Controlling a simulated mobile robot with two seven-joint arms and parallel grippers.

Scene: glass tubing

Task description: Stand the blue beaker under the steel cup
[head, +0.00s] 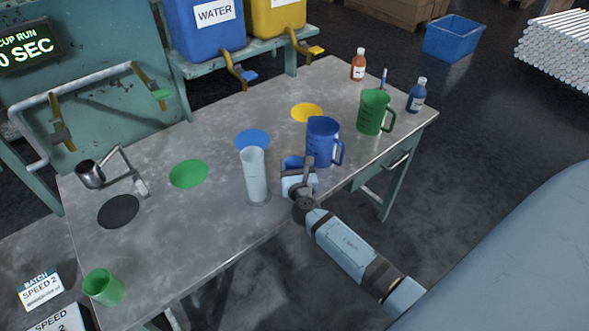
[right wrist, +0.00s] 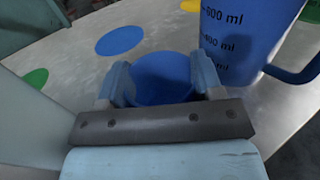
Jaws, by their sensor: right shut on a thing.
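The blue beaker (head: 291,162) is at the table's near edge, between the measuring cylinder and the blue jug. My right gripper (head: 297,179) is shut on it. In the right wrist view the beaker (right wrist: 163,78) sits between the two fingers (right wrist: 160,85), its round top facing the camera. Whether its base touches the table is hidden. The steel cup (head: 90,175) is at the table's left end, on a bent metal holder (head: 128,168), with a black disc (head: 118,211) on the tabletop near it. My left gripper is not in view.
A clear measuring cylinder (head: 255,176) stands just left of the beaker. The blue jug (head: 323,142) is close on its right, with a green jug (head: 375,112) beyond. A green beaker (head: 103,287) stands front left. Tabletop (head: 205,220) between the cylinder and black disc is clear.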

